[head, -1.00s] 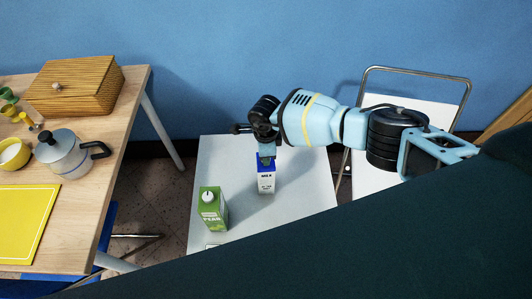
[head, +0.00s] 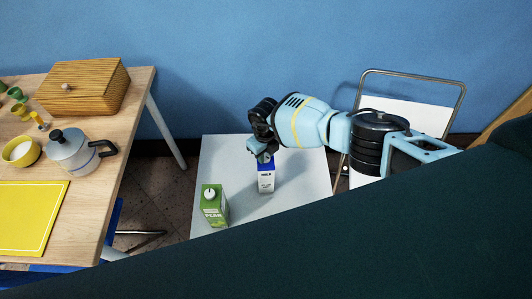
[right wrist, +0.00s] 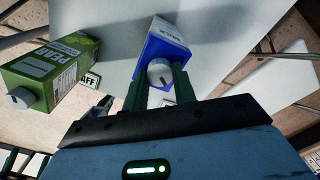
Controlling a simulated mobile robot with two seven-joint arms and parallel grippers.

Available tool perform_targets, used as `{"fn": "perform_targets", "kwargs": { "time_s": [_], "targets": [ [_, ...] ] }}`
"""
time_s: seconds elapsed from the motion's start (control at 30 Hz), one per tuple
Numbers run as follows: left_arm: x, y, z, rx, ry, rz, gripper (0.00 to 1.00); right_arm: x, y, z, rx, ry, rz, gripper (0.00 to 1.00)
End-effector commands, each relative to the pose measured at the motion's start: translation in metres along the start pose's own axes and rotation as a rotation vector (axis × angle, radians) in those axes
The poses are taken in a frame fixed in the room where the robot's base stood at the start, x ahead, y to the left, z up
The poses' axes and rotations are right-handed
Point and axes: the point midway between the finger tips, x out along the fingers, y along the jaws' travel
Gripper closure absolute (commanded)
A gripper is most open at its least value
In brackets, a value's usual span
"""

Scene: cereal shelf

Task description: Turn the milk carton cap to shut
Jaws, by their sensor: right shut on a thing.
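The milk carton (head: 266,180), white with a blue top, stands upright on a small white table (head: 300,180). In the right wrist view its blue top (right wrist: 158,48) and its round white cap (right wrist: 159,73) show. My right gripper (head: 264,157) is above the carton. In the right wrist view its two dark green fingers (right wrist: 160,80) are on either side of the cap, shut on it. In the head view the gripper hides the cap. I cannot tell how tight the cap is. My left gripper is not in view.
A green pear carton (head: 214,206) with a white cap stands left of the milk on the same table. A wooden table (head: 110,150) at left holds a wooden box (head: 85,88), a moka pot (head: 75,152) and a yellow board (head: 28,215). A folding chair (head: 420,117) stands behind right.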

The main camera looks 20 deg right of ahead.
Motion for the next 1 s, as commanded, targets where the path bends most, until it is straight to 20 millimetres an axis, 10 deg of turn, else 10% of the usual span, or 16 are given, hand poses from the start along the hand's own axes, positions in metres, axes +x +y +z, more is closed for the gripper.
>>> {"fn": "perform_targets", "kwargs": {
  "time_s": [1.0],
  "targets": [
    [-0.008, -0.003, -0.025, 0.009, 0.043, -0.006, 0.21, 0.000, 0.000, 0.000, 0.843, 0.000, 0.000, 0.96]
  ]
}}
